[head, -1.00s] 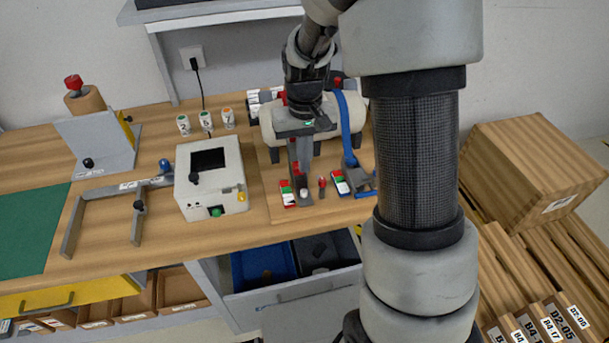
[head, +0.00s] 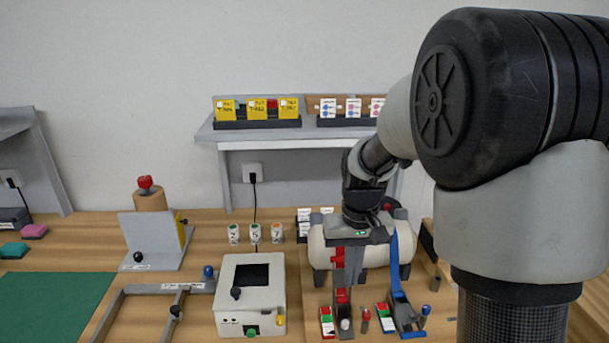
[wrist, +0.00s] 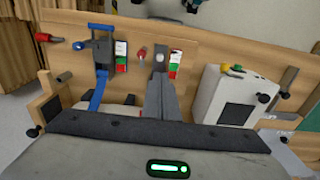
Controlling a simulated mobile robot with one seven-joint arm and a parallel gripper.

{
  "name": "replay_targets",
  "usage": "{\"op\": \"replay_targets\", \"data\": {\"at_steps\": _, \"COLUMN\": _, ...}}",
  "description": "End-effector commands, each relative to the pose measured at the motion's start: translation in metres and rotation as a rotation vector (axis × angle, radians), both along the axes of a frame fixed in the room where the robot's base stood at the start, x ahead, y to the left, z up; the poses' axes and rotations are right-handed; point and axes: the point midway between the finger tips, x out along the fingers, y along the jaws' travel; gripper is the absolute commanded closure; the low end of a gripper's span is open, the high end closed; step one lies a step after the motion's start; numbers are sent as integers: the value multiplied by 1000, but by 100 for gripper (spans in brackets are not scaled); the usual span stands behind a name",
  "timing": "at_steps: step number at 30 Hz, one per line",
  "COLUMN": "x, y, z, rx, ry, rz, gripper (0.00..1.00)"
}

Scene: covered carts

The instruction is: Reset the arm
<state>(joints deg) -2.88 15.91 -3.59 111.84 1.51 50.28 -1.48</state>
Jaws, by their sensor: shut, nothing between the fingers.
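My gripper (head: 346,284) points down over the right part of the wooden bench, in front of a pale cylinder (head: 318,246) lying on its side. Its grey fingers look shut together and empty in the wrist view (wrist: 161,82). They are above a mounting board with a red-and-grey fixture (head: 342,297), which they partly overlap in the head view. I cannot tell whether they touch it. A blue lever clamp (head: 403,305) stands just right of the gripper. My arm's large links cover the right side of the head view.
A white box with a dark screen (head: 252,273) stands left of the gripper. Three small numbered cups (head: 255,233) stand behind it. A grey shelf (head: 222,134) with card racks overhangs the back. The green mat (head: 50,302) at the left is bare.

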Motion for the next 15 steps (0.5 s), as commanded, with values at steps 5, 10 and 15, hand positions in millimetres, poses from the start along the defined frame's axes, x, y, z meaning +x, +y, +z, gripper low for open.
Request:
{"op": "replay_targets", "data": {"at_steps": 5, "x": -35, "y": 1, "z": 63, "rx": 10, "ry": -108, "rz": -2, "gripper": 100}}
{"op": "replay_targets", "data": {"at_steps": 10, "x": -90, "y": 2, "z": 115, "rx": 14, "ry": -232, "rz": 0, "gripper": 100}}
{"op": "replay_targets", "data": {"at_steps": 15, "x": -144, "y": 2, "z": 142, "rx": 9, "ry": -349, "rz": 1, "gripper": 100}}
